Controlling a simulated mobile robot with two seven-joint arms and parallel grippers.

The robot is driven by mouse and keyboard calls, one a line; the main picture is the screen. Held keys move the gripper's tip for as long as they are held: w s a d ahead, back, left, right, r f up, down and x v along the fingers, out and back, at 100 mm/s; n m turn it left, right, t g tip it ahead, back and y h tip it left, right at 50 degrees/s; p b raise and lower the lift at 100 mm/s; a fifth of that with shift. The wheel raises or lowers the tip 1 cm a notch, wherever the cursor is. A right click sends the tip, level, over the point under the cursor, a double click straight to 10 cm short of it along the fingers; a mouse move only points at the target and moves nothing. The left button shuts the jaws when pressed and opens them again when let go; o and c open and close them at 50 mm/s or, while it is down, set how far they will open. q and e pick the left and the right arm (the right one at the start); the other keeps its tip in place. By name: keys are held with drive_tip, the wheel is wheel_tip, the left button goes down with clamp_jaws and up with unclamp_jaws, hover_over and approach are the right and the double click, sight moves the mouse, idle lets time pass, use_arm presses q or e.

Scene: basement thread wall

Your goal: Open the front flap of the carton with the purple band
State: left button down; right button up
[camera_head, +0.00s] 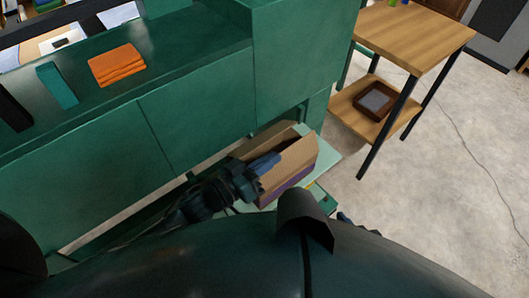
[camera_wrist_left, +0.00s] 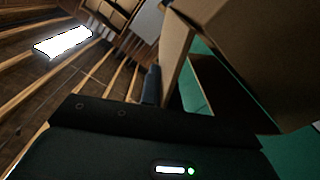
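The carton (camera_head: 302,158) is brown cardboard with a purple band (camera_head: 291,189) low on its near side. It stands on a pale green surface, and a raised flap shows along its top. My left gripper (camera_head: 264,163) is at the carton's near left side, its bluish fingertips close together over the near edge. Whether they touch the flap I cannot tell. In the left wrist view the fingers (camera_wrist_left: 151,84) appear as one narrow dark shape beside a cardboard panel (camera_wrist_left: 174,50), with nothing visible between them.
A green cabinet (camera_head: 195,125) runs behind and left of the carton, with a folded orange cloth (camera_head: 117,65) and a teal block (camera_head: 57,85) on top. A wooden shelf table (camera_head: 415,37) holding a brown tray (camera_head: 361,108) stands right.

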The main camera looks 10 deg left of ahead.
sight(278, 169)
use_arm(q)
drive_tip(key=m, duration=0.1)
drive_tip(key=s+d+m+p, duration=0.1)
drive_tip(key=shift+d+r+m, duration=0.1)
drive_tip(key=shift+r+m, duration=0.3)
drive_tip(key=m, duration=0.1)
drive_tip(key=s+d+m+p, duration=0.1)
drive_tip(key=shift+s+m, duration=0.1)
drive_tip(key=shift+m, duration=0.3)
drive_tip(key=shift+s+d+f+m, duration=0.2)
drive_tip(key=shift+s+d+m, duration=0.2)
drive_tip(key=shift+m, duration=0.6)
drive_tip(key=shift+s+d+f+m, duration=0.2)
drive_tip(key=shift+s+d+m, duration=0.15)
drive_tip(key=shift+m, duration=0.65)
drive_tip(key=shift+s+d+f+m, duration=0.2)
drive_tip(key=shift+s+d+m, duration=0.2)
drive_tip(key=shift+m, duration=0.6)
drive_tip(key=c, duration=1.6)
unclamp_jaws()
drive_tip(key=shift+c, duration=0.2)
